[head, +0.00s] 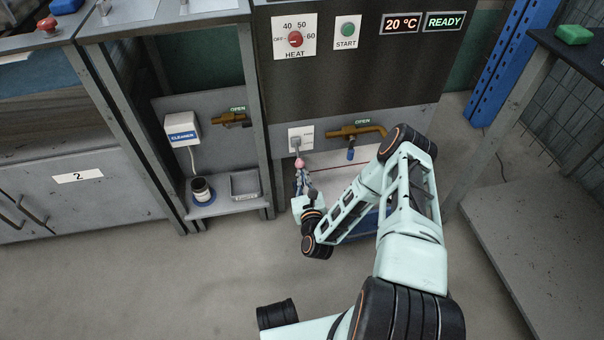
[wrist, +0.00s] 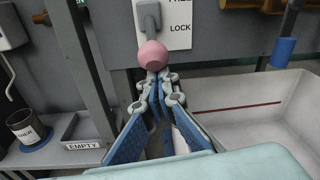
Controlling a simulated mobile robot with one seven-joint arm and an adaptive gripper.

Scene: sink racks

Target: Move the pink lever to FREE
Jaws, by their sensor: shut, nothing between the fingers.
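The pink lever is a grey arm with a round pink knob (head: 299,163) on a white plate (head: 307,133) in the sink's front panel. In the wrist view the knob (wrist: 152,54) hangs at the lower end of the grey arm, below the height of the LOCK label. The upper label is cut off by the top edge. My gripper (wrist: 157,80) is shut and empty, with its fingertips just below the knob. I cannot tell whether they touch it. In the head view my gripper (head: 300,181) is also under the knob.
A brass tap (head: 352,131) with a blue handle is right of the plate, above a white basin (wrist: 250,110). To the left are a metal post (head: 256,110), a tray marked EMPTY (head: 245,184), a dark jar (head: 201,189) and a cleaner box (head: 182,131).

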